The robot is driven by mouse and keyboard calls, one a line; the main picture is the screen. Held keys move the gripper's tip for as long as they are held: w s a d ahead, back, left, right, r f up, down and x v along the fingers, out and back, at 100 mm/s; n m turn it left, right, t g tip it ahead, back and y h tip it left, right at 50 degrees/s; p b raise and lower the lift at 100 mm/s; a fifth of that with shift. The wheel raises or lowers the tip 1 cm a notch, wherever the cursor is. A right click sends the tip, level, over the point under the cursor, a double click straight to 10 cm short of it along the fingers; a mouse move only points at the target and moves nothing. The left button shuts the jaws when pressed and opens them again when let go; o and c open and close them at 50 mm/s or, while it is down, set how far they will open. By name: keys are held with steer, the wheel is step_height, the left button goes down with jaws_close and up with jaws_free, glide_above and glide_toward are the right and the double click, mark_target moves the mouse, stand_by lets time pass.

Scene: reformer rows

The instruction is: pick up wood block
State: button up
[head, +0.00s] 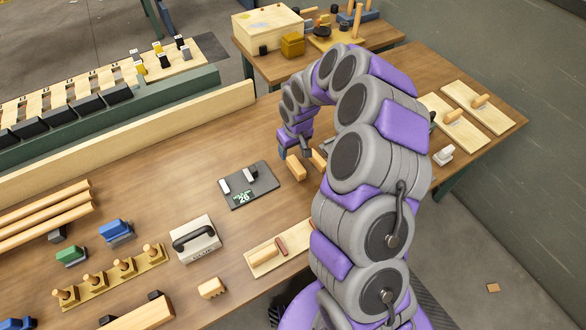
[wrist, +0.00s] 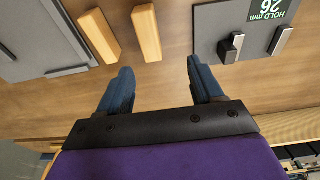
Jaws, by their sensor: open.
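Two wood blocks lie side by side on the brown bench. The lighter wood block (head: 296,168) shows in the head view beside my gripper, and in the wrist view (wrist: 146,33) it lies just beyond and between the fingertips. The second, browner wood block (wrist: 100,36) is to its left in the wrist view; in the head view (head: 319,160) my arm partly hides it. My gripper (wrist: 160,70) is open and empty, with its blue fingers apart; it also shows in the head view (head: 294,152). I cannot tell its exact height above the bench.
A dark gauge plate (head: 262,192) marked "HOLD mm 26" lies beside the blocks, with upright pieces on it. A grey panel (wrist: 40,40) is on their other side. A grey box with a black handle (head: 195,241) stands nearer. Bare bench (head: 190,150) is behind the plate.

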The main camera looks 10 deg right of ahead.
glide_above(299, 164)
steer(key=f, duration=0.6)
steer(key=shift+s+a+b, duration=0.2)
steer(key=shift+a+b, duration=0.05)
steer(key=shift+b, duration=0.15)
steer(key=shift+d+f, duration=0.2)
steer(key=shift+f, duration=0.05)
steer(key=shift+w+a+f, duration=0.1)
steer(key=shift+a+f, duration=0.15)
steer(key=shift+f, duration=0.05)
steer(key=f, duration=0.2)
steer(key=a+f+b, duration=0.1)
steer(key=f, duration=0.1)
steer(key=shift+w+a+f, duration=0.15)
steer(key=shift+w, duration=0.05)
steer(key=shift+d+f, duration=0.25)
steer(key=shift+d, duration=0.65)
steer(key=shift+a+f, duration=0.15)
steer(key=shift+a, duration=0.65)
steer(key=shift+d, duration=0.6)
steer(key=shift+c, duration=1.3)
steer(key=shift+a, duration=0.45)
steer(key=c, duration=0.6)
steer(key=shift+c, duration=0.9)
steer(key=shift+d, duration=0.35)
steer(key=shift+c, duration=0.2)
